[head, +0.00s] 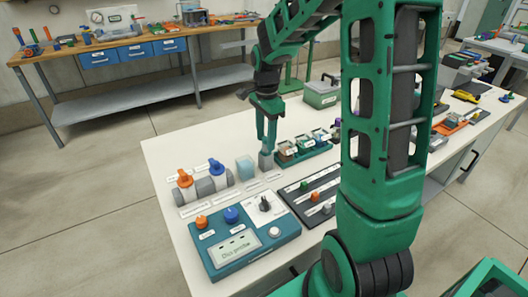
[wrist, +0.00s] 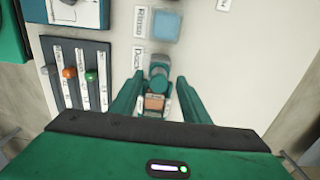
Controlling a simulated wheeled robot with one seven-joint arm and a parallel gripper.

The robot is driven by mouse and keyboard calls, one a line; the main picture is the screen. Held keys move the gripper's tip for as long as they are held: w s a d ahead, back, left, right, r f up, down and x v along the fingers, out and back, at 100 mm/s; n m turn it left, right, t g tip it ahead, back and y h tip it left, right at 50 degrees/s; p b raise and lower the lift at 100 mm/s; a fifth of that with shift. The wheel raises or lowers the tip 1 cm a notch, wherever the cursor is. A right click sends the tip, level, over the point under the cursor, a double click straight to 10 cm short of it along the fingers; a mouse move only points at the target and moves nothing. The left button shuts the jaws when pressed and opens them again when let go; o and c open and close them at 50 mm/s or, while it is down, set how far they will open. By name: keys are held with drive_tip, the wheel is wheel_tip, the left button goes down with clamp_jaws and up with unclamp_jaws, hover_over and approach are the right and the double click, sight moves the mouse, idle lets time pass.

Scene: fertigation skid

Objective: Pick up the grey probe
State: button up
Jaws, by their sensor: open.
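A short grey upright piece (head: 266,161), which looks like the grey probe in its dock, stands on the white bench beside the pale blue rinse block (head: 245,167). In the wrist view the grey piece (wrist: 158,63) shows next to the "Dock" label, near the fingertips. My gripper (head: 266,146) points down directly above it. In the wrist view the fingers (wrist: 161,80) are apart, one to each side of the grey piece's lower end. Contact cannot be told. The rinse block also shows at the top of the wrist view (wrist: 167,26).
A tray of small jars (head: 318,153) stands close right of the gripper. A blue meter box (head: 240,252) with knobs, a black panel (head: 318,189) with green, orange and grey knobs, and orange and blue-handled valves (head: 203,182) are nearby. A grey-green box (head: 321,94) stands behind.

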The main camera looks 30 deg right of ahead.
drive_tip(key=shift+f, duration=0.8)
drive_tip(key=shift+c, duration=0.3)
clamp_jaws()
wheel_tip(320, 180, up, 11)
